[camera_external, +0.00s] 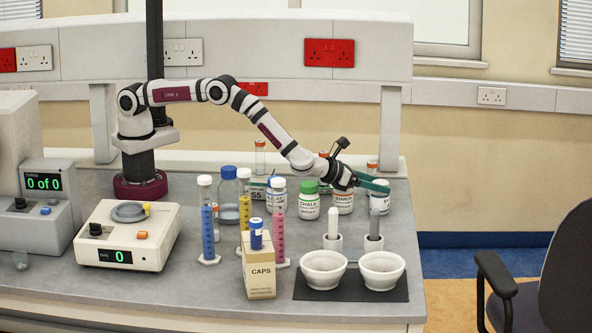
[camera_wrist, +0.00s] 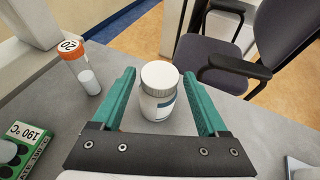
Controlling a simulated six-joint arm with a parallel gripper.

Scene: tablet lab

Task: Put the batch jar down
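A white-capped white jar with a blue-marked label (camera_external: 380,203) stands upright on the grey bench near its right end. I cannot read its label, so I cannot confirm that it is the batch jar. In the wrist view the same jar (camera_wrist: 158,92) is between the two green fingers of my gripper (camera_wrist: 160,78), with a gap on each side. In the external view my gripper (camera_external: 370,184) is at the jar's cap height and partly covers the jar. The gripper is open and holds nothing.
Chalk (camera_external: 309,203) and starch (camera_external: 344,202) jars stand left of the gripper. In front are two white mortars (camera_external: 324,283) on a dark mat (camera_external: 345,295). An orange-capped tube (camera_wrist: 82,70) stands near the jar in the wrist view. A chair (camera_external: 545,290) is beyond the bench end.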

